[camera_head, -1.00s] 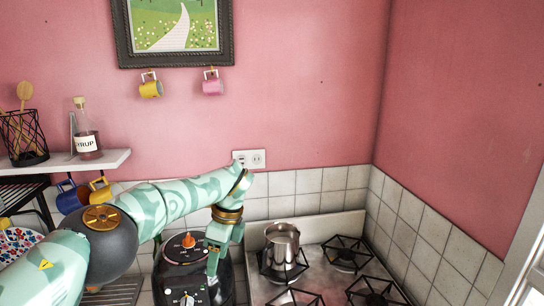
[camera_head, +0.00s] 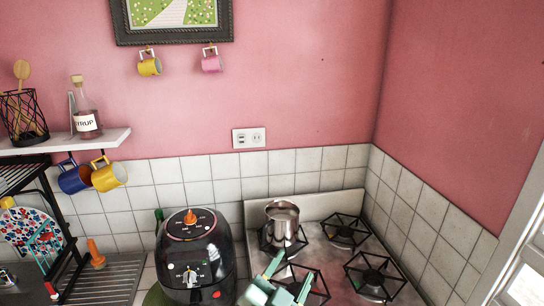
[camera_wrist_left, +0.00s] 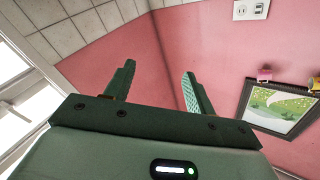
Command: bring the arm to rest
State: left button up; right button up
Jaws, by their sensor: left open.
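My left gripper (camera_head: 284,272) shows at the bottom of the head view, low in front of the stove. Its two green fingers are apart with nothing between them. In the left wrist view the open fingers (camera_wrist_left: 158,88) stand against the pink wall, also empty. The rest of my left arm is below the head view's lower edge. My right gripper is not in view.
A metal pot (camera_head: 282,224) stands on a back-left burner of the stove (camera_head: 335,262), just beyond my gripper. A black air fryer (camera_head: 194,258) stands close to its left. A shelf (camera_head: 70,143) with a syrup bottle (camera_head: 87,118) is farther left.

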pick_arm(q)
jog(key=s+a+f+n+g+y, duration=0.25)
jog(key=a+f+y, duration=0.2)
jog(key=a, duration=0.55)
jog(key=s+a+f+n+g+y, duration=0.1)
jog(key=s+a+f+n+y, duration=0.25)
jog(key=a, duration=0.55)
jog(key=s+a+f+m+g+y, duration=0.1)
jog(key=s+a+f+g+y, duration=0.15)
jog(key=s+a, duration=0.4)
jog(key=s+a+f+m+g+y, duration=0.1)
jog(key=s+a+f+g+y, duration=0.2)
jog(key=s+a, duration=0.4)
jog(key=s+d+f+g+h+b, duration=0.2)
jog(key=f+b, duration=0.4)
jog(key=f, duration=1.4)
jog(key=s+d+f+g+h+b, duration=0.25)
jog(key=f+b, duration=0.35)
jog(key=f, duration=1.3)
jog(key=s+f+n+g+b, duration=0.2)
jog(key=s+f+b, duration=0.6)
jog(key=s+f, duration=1.1)
notch_tip(320, 180, down, 4)
jog(key=shift+s+a+f+n+b, duration=0.1)
jog(key=shift+s+a+n+b, duration=0.2)
jog(key=shift+n, duration=0.5)
